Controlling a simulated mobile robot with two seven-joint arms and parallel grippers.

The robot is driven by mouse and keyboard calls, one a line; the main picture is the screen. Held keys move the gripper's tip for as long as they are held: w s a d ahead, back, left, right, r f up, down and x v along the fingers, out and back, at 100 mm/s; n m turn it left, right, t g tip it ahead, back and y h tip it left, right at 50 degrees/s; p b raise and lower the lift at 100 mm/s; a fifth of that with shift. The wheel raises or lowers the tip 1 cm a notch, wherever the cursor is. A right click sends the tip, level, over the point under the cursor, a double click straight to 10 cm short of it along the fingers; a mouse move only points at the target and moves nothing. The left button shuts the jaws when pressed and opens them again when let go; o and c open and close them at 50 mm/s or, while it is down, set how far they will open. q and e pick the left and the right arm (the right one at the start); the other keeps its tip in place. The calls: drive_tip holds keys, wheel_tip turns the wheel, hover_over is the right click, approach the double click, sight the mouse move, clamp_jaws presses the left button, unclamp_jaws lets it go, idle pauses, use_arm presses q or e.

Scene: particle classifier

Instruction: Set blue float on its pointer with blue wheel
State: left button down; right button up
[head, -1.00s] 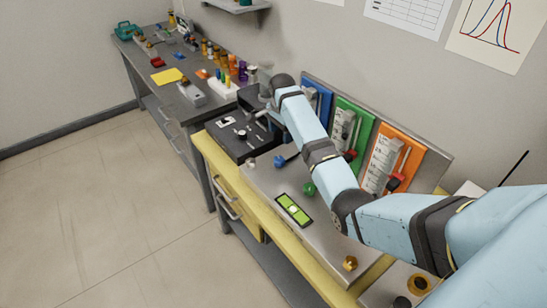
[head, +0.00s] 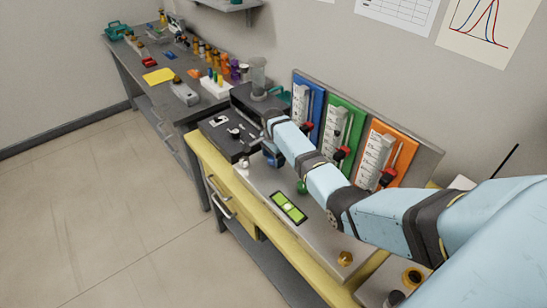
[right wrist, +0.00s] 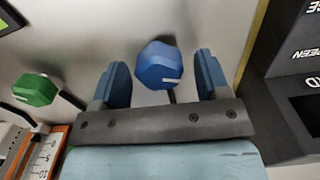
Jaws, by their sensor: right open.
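The blue wheel (right wrist: 160,65) is a faceted knob with a white mark, seen in the right wrist view. My right gripper (right wrist: 163,66) is open, with one finger on each side of the wheel and gaps showing between. In the head view this gripper (head: 272,157) is low over the steel panel and hides most of the wheel. The blue board (head: 318,92) carries a grey scale (head: 300,104) and a red pointer (head: 308,127). My arm covers the board's lower part, and the float's level is too small to tell. My left gripper is out of view.
The green wheel (right wrist: 36,90) is beside my right gripper. Green (head: 344,125) and orange (head: 387,145) boards stand right of the blue one. A black box (head: 232,134) is at left.

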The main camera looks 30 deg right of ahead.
drive_tip(key=shift+f, duration=0.1)
drive_tip(key=c, duration=0.9)
